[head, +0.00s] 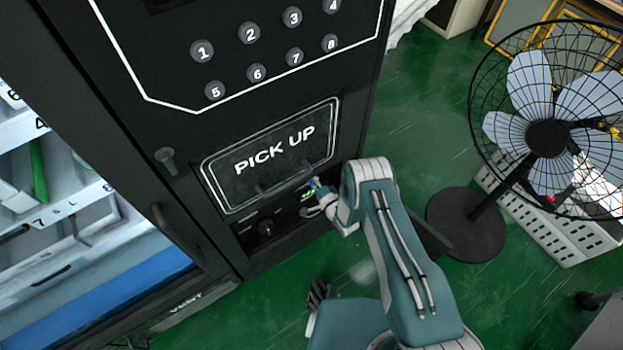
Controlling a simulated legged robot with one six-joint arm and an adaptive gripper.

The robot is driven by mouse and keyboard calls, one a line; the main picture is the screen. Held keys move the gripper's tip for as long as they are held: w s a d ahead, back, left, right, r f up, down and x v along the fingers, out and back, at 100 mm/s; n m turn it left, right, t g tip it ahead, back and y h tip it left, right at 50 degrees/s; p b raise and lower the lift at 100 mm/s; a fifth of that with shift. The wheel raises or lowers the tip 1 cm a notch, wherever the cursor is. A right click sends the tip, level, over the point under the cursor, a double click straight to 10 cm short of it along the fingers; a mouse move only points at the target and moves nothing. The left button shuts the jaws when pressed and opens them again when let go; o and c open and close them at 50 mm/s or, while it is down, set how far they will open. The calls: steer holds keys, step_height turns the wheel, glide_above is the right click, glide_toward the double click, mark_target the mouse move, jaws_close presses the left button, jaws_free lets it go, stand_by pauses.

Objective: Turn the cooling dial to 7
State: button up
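Numbered round buttons (250,33) are above the flap. Green floor is open between the machine and fan.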

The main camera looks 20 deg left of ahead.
steer(key=o, duration=1.1)
steer(key=shift+s+d+f, duration=0.1)
steer(key=shift+d+f, duration=0.05)
steer(key=shift+f, duration=0.15)
steer(key=shift+o, duration=0.2)
steer(key=shift+r, duration=0.1)
steer(key=v, duration=1.1)
steer(key=shift+s+d, duration=0.3)
